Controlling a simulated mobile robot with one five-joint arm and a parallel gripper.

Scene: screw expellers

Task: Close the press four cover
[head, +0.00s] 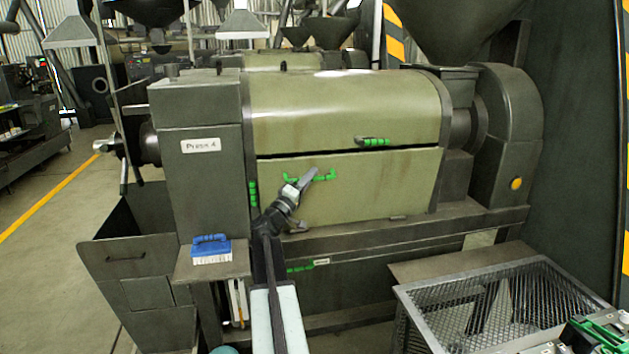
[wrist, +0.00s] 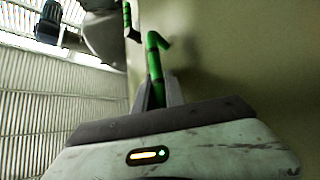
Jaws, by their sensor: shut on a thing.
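Press four (head: 210,185) bears a "Press 4" label. Its rounded olive upper cover (head: 340,105) has a green handle (head: 376,142) near its lower edge. Below is a flat olive panel (head: 370,190) with another green handle (head: 327,177). A narrow dark gap runs between upper cover and panel. My gripper (head: 306,179) is at the panel's handle, shut on it. In the wrist view my gripper (wrist: 158,95) has the green bar (wrist: 154,58) between its fingers, against the olive surface (wrist: 240,50). The gripped part of the bar is hidden.
A blue brush (head: 211,249) lies on a ledge at the press's left. A mesh-sided crate (head: 450,315) stands in front at the right. A dark open bin (head: 130,255) is at the left. Open floor (head: 50,260) with a yellow line lies farther left.

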